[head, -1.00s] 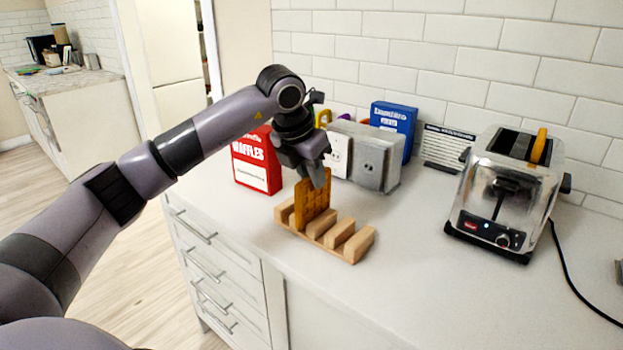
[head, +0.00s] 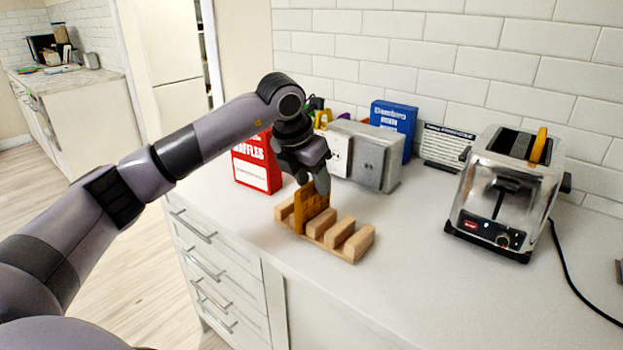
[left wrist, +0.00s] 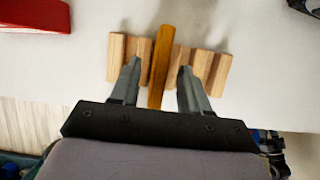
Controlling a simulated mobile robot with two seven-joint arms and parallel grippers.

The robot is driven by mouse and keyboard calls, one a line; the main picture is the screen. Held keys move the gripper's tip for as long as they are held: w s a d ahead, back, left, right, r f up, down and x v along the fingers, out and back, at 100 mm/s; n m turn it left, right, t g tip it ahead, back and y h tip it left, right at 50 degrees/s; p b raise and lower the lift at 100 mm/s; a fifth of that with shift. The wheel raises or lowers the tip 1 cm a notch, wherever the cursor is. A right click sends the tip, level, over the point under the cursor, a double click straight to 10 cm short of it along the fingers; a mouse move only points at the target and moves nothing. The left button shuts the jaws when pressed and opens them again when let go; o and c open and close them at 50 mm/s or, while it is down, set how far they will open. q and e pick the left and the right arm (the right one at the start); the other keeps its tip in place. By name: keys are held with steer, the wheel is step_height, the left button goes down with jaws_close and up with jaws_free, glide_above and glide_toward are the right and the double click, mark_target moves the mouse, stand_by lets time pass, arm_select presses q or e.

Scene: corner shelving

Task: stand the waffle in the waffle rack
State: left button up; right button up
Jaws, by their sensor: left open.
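The waffle (head: 311,207) is golden brown and stands upright in a slot of the wooden waffle rack (head: 350,243), toward the rack's left end. In the left wrist view the waffle (left wrist: 161,66) shows edge-on between wooden blocks of the rack (left wrist: 213,72). My left gripper (head: 318,187) is just above the waffle in the head view. Its fingers (left wrist: 160,85) are open, one on each side of the waffle, with a visible gap to it on both sides. My right gripper is not in view.
A red waffle box (head: 257,162) stands behind the rack on the left. A grey metal appliance (head: 365,155) and a blue box (head: 394,127) stand behind it. A toaster (head: 506,195) with a yellow-orange piece in its slot stands at right. The counter between rack and toaster is clear.

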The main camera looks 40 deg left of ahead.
arm_select(q)
steer(key=v, duration=1.2)
